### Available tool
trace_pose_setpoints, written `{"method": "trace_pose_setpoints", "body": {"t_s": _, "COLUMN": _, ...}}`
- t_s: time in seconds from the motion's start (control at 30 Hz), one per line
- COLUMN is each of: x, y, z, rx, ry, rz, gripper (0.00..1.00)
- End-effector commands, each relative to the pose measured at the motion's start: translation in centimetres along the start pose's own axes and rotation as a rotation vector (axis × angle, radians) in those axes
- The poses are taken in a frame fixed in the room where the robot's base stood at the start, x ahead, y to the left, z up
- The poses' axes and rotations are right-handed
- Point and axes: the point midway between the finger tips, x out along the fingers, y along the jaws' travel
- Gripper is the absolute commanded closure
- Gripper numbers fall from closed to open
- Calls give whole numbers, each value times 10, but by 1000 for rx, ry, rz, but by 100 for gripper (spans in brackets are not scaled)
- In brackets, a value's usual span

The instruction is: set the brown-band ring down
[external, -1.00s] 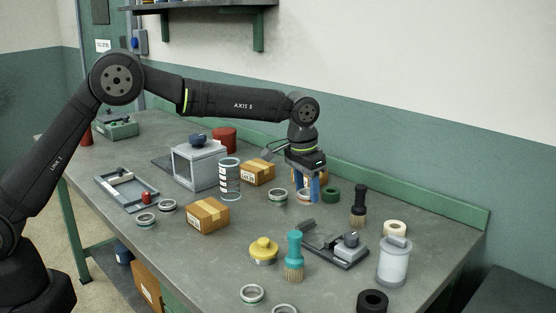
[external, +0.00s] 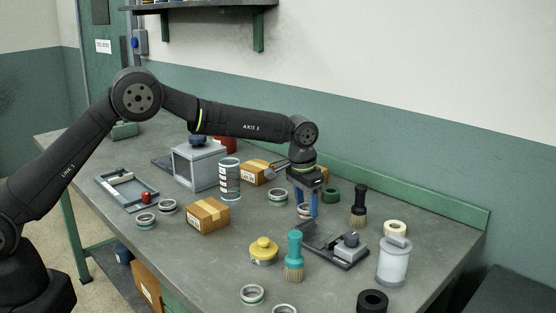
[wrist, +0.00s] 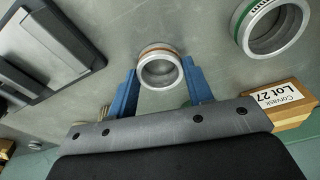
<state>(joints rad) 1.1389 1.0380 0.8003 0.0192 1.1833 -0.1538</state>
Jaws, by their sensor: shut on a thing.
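The brown-band ring (wrist: 160,66) is a short silver ring with a brown stripe near its rim. In the wrist view it sits between the two blue fingers of my gripper (wrist: 160,73), which is shut on its sides. In the external view my gripper (external: 306,205) points down at the bench, and the ring (external: 303,212) shows partly behind the fingers. The ring is at or very near the grey bench top (external: 205,262); I cannot tell whether it touches.
A green-band ring (external: 278,197) stands to the left and a dark green ring (external: 331,195) to the right. A dark fixture (external: 335,245) lies close in front. A dark-handled brush (external: 359,205) and a cardboard box (external: 257,172) are nearby. The front-left bench is partly clear.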

Motion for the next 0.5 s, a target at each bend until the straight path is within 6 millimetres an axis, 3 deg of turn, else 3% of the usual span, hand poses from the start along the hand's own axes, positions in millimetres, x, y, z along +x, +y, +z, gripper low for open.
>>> {"method": "trace_pose_setpoints", "body": {"t_s": 0.07, "x": 2, "y": 0, "z": 0, "rx": 0, "ry": -1, "rz": 0, "gripper": 79}}
{"method": "trace_pose_setpoints", "body": {"t_s": 0.1, "x": 3, "y": 0, "z": 1, "rx": 0, "ry": -1, "rz": 0, "gripper": 50}}
{"method": "trace_pose_setpoints", "body": {"t_s": 0.2, "x": 3, "y": 0, "z": 0, "rx": 0, "ry": -1, "rz": 0, "gripper": 32}}
{"method": "trace_pose_setpoints", "body": {"t_s": 0.5, "x": 1, "y": 0, "z": 0, "rx": 0, "ry": 0, "rz": 0, "gripper": 32}}
